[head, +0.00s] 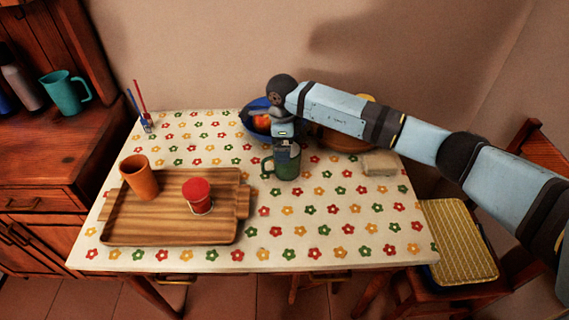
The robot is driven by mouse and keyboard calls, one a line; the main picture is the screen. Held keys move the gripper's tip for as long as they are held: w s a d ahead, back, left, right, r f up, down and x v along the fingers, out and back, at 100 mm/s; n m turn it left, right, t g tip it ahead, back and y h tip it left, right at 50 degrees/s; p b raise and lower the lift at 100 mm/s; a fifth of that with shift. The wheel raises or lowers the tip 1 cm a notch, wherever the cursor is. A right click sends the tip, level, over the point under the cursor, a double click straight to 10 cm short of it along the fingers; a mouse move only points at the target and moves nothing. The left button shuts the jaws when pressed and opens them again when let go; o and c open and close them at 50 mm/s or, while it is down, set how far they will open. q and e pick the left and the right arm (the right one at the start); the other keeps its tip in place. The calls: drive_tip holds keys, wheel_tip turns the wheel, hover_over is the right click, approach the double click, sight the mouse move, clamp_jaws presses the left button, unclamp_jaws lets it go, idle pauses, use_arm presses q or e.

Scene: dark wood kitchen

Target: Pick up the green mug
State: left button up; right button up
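A green mug (269,165) stands on the table with the flowered cloth (318,219), near the middle toward the back. Its handle points left. My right arm comes in from the right, and my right gripper (287,150) points down at the mug's top. The fingers are partly hidden by the mug and wrist, so I cannot tell whether they are open or closed on it. My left gripper is not in view.
A wooden tray (125,232) holds an orange cup (139,178) and a red-lidded jar (198,196). A blue bowl (247,121) with fruit and a brown round basket (343,142) stand behind the mug. The cloth in front of the mug is clear.

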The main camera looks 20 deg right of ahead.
drive_tip(key=f, duration=0.5)
drive_tip(key=shift+s+d, duration=0.2)
drive_tip(key=c, duration=1)
drive_tip(key=shift+r, duration=0.1)
